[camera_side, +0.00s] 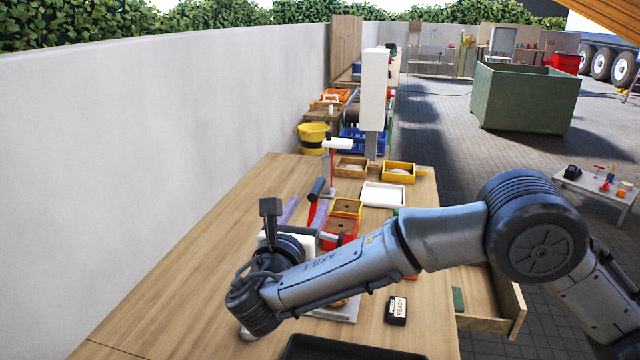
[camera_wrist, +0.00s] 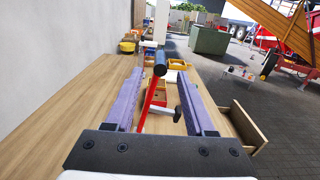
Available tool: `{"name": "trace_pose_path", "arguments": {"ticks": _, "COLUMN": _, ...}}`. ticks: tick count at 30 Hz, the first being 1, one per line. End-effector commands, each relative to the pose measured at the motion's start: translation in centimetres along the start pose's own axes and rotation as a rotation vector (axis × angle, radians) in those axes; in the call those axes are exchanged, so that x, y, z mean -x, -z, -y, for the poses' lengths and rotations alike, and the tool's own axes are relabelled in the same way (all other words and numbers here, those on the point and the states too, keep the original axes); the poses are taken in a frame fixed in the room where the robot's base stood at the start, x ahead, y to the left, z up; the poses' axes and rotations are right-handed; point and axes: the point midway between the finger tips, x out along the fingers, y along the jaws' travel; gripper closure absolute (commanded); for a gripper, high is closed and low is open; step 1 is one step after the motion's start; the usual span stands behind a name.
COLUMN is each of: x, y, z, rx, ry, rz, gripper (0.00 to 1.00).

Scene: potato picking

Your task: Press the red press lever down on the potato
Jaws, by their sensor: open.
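My gripper (camera_wrist: 161,73) is open, one finger on each side of the lever; I see gaps on both sides. In the side view my gripper (camera_side: 305,206) points toward the back of the bench, near the lever. I cannot make out the potato; my arm hides much of the press base.
A label box marked READY (camera_side: 396,310) and a black tray (camera_side: 350,350) lie in front. An open drawer (camera_side: 490,300) juts out right. The left bench is clear.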

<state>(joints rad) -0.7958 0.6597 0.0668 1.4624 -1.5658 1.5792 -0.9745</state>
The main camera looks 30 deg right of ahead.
Motion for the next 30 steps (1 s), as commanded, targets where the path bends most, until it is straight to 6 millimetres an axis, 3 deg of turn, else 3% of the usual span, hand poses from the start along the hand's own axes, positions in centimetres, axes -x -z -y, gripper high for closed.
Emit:
{"name": "trace_pose_path", "arguments": {"ticks": 9, "x": -6.4, "y": 0.0, "z": 0.1, "rx": 0.001, "ry": 0.004, "rz": 0.000, "gripper": 0.45}}
{"name": "trace_pose_path", "arguments": {"ticks": 15, "x": -8.9, "y": 0.0, "z": 0.1, "rx": 0.000, "ry": 0.002, "rz": -0.001, "gripper": 0.45}}
{"name": "trace_pose_path", "arguments": {"ticks": 28, "x": -9.9, "y": 0.0, "z": 0.0, "rx": 0.000, "ry": 0.000, "rz": -0.001, "gripper": 0.45}}
{"name": "trace_pose_path", "arguments": {"ticks": 30, "x": -9.9, "y": 0.0, "z": 0.0, "rx": 0.000, "ry": 0.000, "rz": -0.001, "gripper": 0.54}}
